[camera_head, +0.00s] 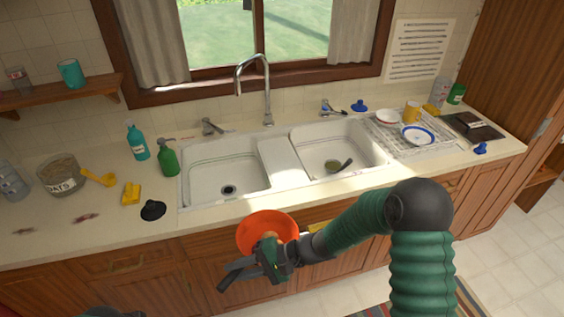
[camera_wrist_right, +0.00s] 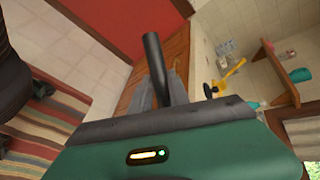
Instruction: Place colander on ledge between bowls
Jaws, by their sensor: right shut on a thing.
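The orange colander (camera_head: 262,228) is in front of the sink cabinet, just below the counter's front edge. My right gripper (camera_head: 230,277) is shut on the colander at its near side, though the exact contact is hard to see.
A tall faucet (camera_head: 265,85) rises behind the ledge. A ladle (camera_head: 340,165) lies in the right bowl. A green soap bottle (camera_head: 167,158), a yellow sponge (camera_head: 131,193) and a black stopper (camera_head: 152,210) are left of the sink. A dish rack (camera_head: 400,138) stands at right.

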